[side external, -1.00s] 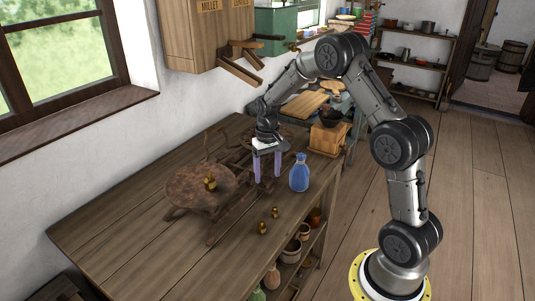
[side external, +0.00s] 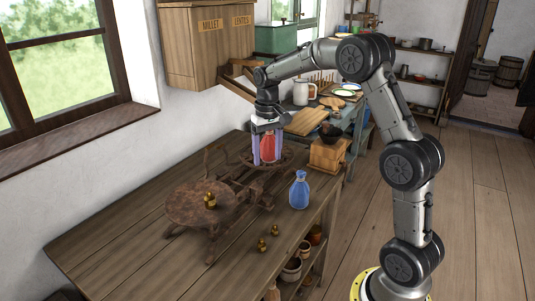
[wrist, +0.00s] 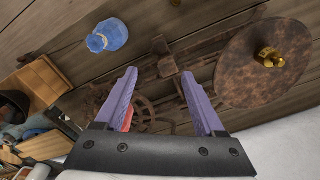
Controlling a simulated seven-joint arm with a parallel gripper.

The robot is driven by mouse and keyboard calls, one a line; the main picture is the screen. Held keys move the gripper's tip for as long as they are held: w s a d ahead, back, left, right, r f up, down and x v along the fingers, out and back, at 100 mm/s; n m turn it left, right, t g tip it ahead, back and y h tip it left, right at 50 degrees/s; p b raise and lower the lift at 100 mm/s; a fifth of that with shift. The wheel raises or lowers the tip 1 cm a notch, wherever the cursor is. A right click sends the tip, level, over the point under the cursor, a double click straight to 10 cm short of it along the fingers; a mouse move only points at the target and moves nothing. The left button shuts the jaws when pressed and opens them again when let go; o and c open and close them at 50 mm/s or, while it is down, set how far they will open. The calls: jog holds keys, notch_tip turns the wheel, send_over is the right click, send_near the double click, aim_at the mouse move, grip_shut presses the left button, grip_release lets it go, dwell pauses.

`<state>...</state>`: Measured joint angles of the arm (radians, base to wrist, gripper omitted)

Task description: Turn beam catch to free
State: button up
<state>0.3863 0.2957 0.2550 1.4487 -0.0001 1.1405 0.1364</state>
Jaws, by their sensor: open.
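A dark, rusty beam scale stands on the table. Its round plate (side external: 197,203) is at the left, and its beam (side external: 240,195) runs toward a smaller pan at the back right. Small dark parts (wrist: 167,65) sit midway along the beam in the wrist view; I cannot tell which is the catch or how it is turned. My gripper (side external: 267,162) points down, open, at the far pan. A red vessel (side external: 268,147) shows between the fingers in the side view. In the wrist view it is mostly hidden behind the left finger, and contact is unclear.
A blue bottle (side external: 299,190) stands right of the scale. A wooden box (side external: 328,155) stands at the back right. The table's front left is clear.

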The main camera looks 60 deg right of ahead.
aim_at(268, 196)
notch_tip(268, 196, down, 14)
jog(key=n, duration=0.4)
dwell(0.7)
grip_shut()
